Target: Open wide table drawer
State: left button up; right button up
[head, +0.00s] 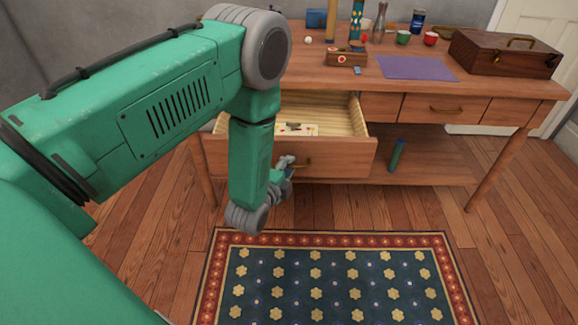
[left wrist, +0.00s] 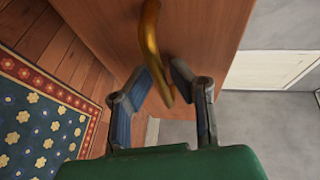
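The wide drawer (head: 330,155) of the wooden table (head: 350,75) is pulled well out on the left side. Its light inside shows, with some cards (head: 297,129) lying in it. A brass handle (head: 303,161) is on its front, partly behind my left gripper (head: 288,163). In the left wrist view the brass handle (left wrist: 151,35) runs down between the fingertips of my left gripper (left wrist: 165,75). My right gripper is not in view.
A shut drawer (head: 447,108) is to the right. A brown case (head: 505,53), purple cloth (head: 416,68), small wooden box (head: 346,58) and cups stand on the tabletop. A green cylinder (head: 397,155) is on the lower shelf. A patterned rug (head: 335,275) covers clear floor in front.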

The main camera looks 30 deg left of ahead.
pick_arm(q)
jog(key=v, duration=1.2)
jog(key=shift+f, duration=0.1)
jog(key=s+d+f+n+g+h+p, duration=0.1)
jog(key=s+d+f+n+g+p, duration=0.1)
jog(key=s+n+g, duration=0.5)
jog(key=s+d+f+n+g+h+p, duration=0.1)
jog(key=s+f+n+g, duration=0.4)
jog(key=s, duration=0.9)
jog(key=n+g+p, duration=0.1)
jog(key=n+g, duration=0.1)
jog(key=g, duration=0.1)
jog(key=shift+s+d+n, duration=0.3)
jog(key=shift+d+n, duration=0.1)
